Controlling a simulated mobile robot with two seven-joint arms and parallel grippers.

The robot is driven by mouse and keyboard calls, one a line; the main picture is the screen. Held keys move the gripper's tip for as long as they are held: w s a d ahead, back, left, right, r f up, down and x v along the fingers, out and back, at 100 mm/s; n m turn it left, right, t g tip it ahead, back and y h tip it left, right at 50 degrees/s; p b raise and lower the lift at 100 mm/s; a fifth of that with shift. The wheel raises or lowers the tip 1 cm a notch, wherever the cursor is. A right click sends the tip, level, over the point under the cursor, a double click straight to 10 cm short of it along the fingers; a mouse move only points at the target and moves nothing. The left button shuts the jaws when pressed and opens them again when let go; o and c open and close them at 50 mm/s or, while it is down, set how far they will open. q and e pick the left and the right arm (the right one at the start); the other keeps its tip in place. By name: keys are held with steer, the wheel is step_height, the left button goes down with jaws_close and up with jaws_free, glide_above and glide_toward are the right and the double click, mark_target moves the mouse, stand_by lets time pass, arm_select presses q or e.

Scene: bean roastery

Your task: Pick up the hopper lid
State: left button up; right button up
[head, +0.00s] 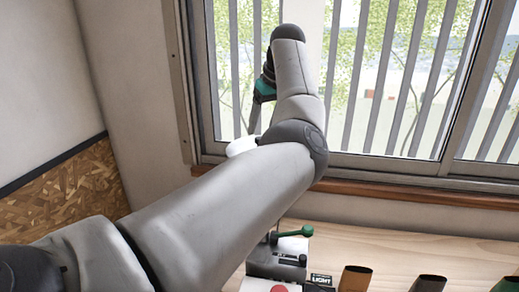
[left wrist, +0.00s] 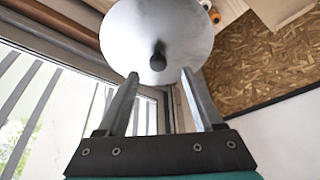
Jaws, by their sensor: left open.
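The hopper lid (left wrist: 130,35) is a round, pale metal disc with a black knob (left wrist: 158,58) at its middle. It fills the top centre of the left wrist view. My left gripper (left wrist: 160,75) is open, its two fingers pointing at the lid, with the knob in line with the gap between the fingertips. I cannot tell whether the fingers touch the lid. In the head view my left gripper (head: 256,115) points down near the window, above a white rounded thing (head: 241,146) that my arm partly hides. My right gripper is not in view.
A grey machine part (head: 276,262) with a green-knobbed lever (head: 306,231) stands on the wooden counter (head: 420,252). Several containers, brown (head: 356,278) and dark (head: 430,283) among them, stand along the front edge. The barred window (head: 400,80) is close behind my arm.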

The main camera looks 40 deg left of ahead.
mark_target(237, 147)
arm_select(q)
steer(key=p+x, duration=0.1)
steer(key=x, duration=0.3)
steer(key=shift+w+a+f, duration=0.15)
steer(key=shift+w+f, duration=0.05)
steer(key=shift+f, duration=0.05)
jaws_close()
stand_by(0.4)
